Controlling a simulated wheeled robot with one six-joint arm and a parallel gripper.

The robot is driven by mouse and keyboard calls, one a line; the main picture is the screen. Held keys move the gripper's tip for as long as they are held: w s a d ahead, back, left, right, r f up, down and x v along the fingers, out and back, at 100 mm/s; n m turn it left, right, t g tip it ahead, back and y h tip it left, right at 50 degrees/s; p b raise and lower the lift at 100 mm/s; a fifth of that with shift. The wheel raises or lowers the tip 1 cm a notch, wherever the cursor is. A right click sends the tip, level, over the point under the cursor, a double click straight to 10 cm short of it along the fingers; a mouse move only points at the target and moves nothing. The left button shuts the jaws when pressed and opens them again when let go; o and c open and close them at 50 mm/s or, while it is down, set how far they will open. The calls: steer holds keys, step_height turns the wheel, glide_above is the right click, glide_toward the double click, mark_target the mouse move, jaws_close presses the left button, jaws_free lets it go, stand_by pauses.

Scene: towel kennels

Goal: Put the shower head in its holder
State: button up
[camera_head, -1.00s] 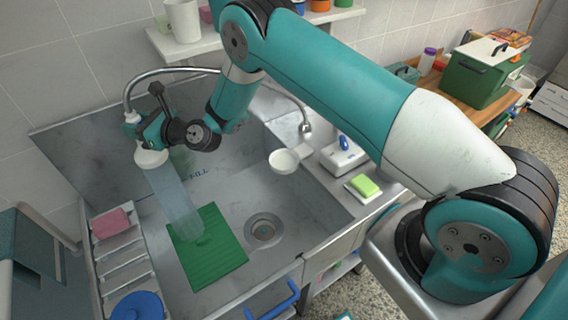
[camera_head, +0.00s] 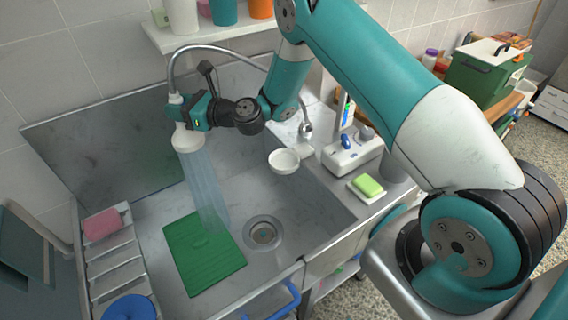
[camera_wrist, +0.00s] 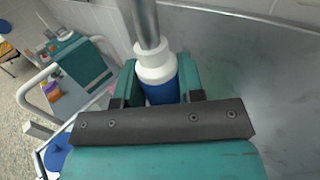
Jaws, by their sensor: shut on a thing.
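My gripper (camera_head: 188,112) is shut on the shower head (camera_head: 186,140) above the left part of the sink. The white head points down, and a pale stream of water (camera_head: 206,190) falls from it towards the green mat. In the wrist view the shower head's white collar and blue handle (camera_wrist: 160,80) sit between my two fingers, with the metal hose (camera_wrist: 144,22) running from the collar. A round white cup-like piece, which looks like the holder (camera_head: 284,161), sticks out over the sink's right side, apart from my gripper and empty.
The metal hose (camera_head: 225,47) arches behind my arm to a fitting (camera_head: 306,130) on the right ledge. A green ribbed mat (camera_head: 203,254) lies in the basin beside the drain (camera_head: 263,234). A shelf (camera_head: 205,36) with cups hangs above. Green soap (camera_head: 368,185) lies on the right ledge.

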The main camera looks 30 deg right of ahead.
steer(key=s+d+b, duration=0.1)
steer(key=d, duration=1.2)
steer(key=shift+s+d+b, duration=0.2)
steer(key=shift+d+b, duration=0.15)
steer(key=s+d+b, duration=0.1)
steer(key=d+b, duration=1.2)
steer(key=b, duration=0.3)
steer(key=shift+s+d, duration=0.3)
steer(key=shift+d, duration=0.05)
steer(key=shift+b, duration=0.3)
step_height(320, 180, down, 6)
steer(key=b, duration=0.6)
step_height(320, 180, down, 4)
steer(key=b, duration=0.4)
